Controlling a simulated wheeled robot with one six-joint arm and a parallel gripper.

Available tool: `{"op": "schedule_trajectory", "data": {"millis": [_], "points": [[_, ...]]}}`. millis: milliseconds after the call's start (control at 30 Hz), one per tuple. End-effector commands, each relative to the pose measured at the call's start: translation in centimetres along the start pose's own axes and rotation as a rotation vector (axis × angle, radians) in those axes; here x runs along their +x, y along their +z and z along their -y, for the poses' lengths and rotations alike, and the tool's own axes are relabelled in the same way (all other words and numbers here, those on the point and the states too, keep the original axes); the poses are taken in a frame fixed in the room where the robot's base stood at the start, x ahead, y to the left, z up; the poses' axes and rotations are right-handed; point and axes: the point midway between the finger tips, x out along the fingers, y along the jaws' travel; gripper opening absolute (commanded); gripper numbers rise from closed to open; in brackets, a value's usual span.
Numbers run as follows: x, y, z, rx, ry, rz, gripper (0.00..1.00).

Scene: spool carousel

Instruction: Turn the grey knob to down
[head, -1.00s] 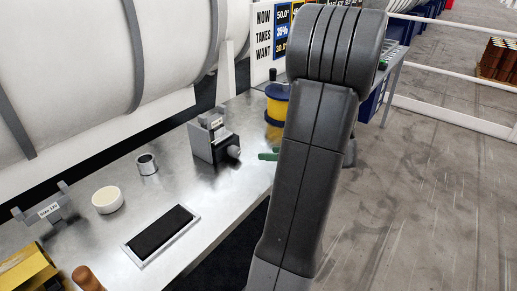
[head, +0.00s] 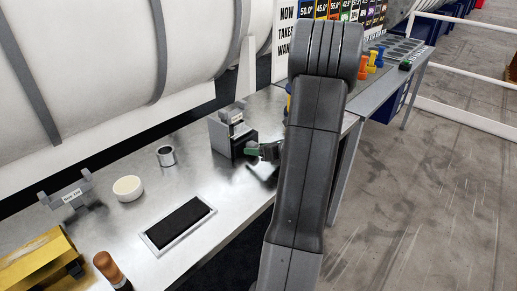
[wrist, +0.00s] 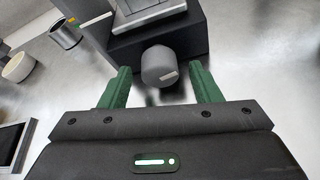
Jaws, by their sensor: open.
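The grey knob (wrist: 160,67) sticks out from the front of a dark box (wrist: 188,38) in the wrist view. It is round, with a pale mark low on its face, right of centre. My gripper (wrist: 162,80) is open, with one green finger to the left of the knob and one to the right, both apart from it. In the head view the box (head: 226,140) stands on the metal bench, and my gripper (head: 262,151) is at its front. The knob is hidden there by the gripper.
The bench (head: 120,225) also holds a metal cup (head: 166,156), a white bowl (head: 127,189), a framed black pad (head: 178,223), a labelled bracket (head: 70,198), a yellow block (head: 40,264) and a brown-handled tool (head: 111,268). Bare bench lies between them.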

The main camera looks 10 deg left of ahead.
Motion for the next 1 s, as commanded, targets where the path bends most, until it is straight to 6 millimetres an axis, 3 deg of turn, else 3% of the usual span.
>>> {"op": "schedule_trajectory", "data": {"millis": [267,500,1000], "points": [[0.14,0.00,0.00,-0.001,0.000,0.000,0.57],[0.12,0.00,0.00,-0.001,0.000,0.000,0.13],[0.32,-0.46,-0.05,-0.142,-0.056,0.005,0.13]]}}
